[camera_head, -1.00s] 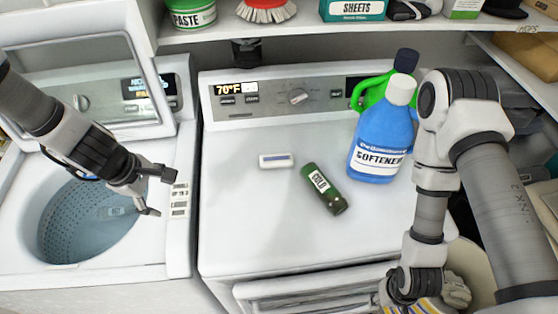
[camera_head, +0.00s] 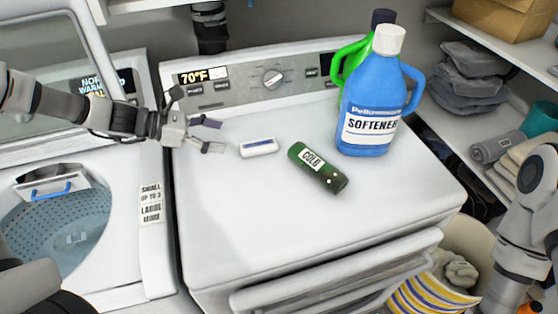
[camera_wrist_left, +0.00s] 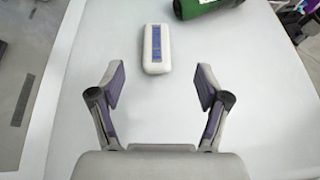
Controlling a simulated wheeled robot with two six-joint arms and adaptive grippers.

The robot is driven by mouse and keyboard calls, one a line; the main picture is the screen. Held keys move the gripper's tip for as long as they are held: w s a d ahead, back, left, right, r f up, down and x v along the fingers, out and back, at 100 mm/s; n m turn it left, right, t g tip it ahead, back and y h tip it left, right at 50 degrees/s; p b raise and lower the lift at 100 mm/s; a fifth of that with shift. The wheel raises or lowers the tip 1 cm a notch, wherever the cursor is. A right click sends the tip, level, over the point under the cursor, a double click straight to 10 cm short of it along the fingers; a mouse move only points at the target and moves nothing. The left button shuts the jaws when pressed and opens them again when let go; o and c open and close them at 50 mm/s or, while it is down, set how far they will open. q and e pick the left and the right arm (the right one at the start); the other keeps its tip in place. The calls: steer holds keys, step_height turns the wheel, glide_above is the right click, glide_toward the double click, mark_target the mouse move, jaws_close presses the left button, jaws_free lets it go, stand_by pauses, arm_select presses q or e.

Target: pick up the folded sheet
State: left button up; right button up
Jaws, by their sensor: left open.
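My left gripper (camera_head: 212,135) is open and empty over the left part of the dryer top. In the left wrist view its two fingers (camera_wrist_left: 160,88) are spread apart with nothing between them. A small white block with a blue strip (camera_head: 259,147) lies just right of the fingertips; it also shows ahead of the fingers in the wrist view (camera_wrist_left: 156,49). Folded cloths lie on the right shelves: a grey stack (camera_head: 472,75) and a cream pile (camera_head: 525,165). I cannot tell which thing is the folded sheet. My right gripper is out of view; only its arm shows at the right edge.
A green tube marked COLD (camera_head: 318,168) lies right of the white block. A blue softener jug (camera_head: 370,100) stands behind it, with a green-handled jug (camera_head: 349,62) behind that. The open washer (camera_head: 60,225) is at left. The dryer top's front (camera_head: 290,230) is clear.

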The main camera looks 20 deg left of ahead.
mark_target(243, 147)
arm_select(q)
steer(key=f, duration=0.1)
steer(key=a+f+b, duration=0.1)
steer(key=f, duration=0.1)
steer(key=shift+s+n+t, duration=0.1)
steer(key=shift+n+t, duration=0.2)
steer(key=shift+n, duration=0.1)
steer(key=shift+f+b, duration=0.25)
steer(key=shift+b, duration=0.2)
steer(key=x, duration=0.2)
steer(key=b+x, duration=0.1)
steer(key=x, duration=0.4)
steer(key=shift+w+d+r+b, duration=0.15)
steer(key=shift+w+d+b, duration=0.1)
steer(key=shift+d+b, duration=0.2)
steer(key=shift+s+a+r, duration=0.1)
steer(key=shift+s, duration=0.05)
steer(key=c, duration=0.6)
steer(key=shift+c, duration=1.2)
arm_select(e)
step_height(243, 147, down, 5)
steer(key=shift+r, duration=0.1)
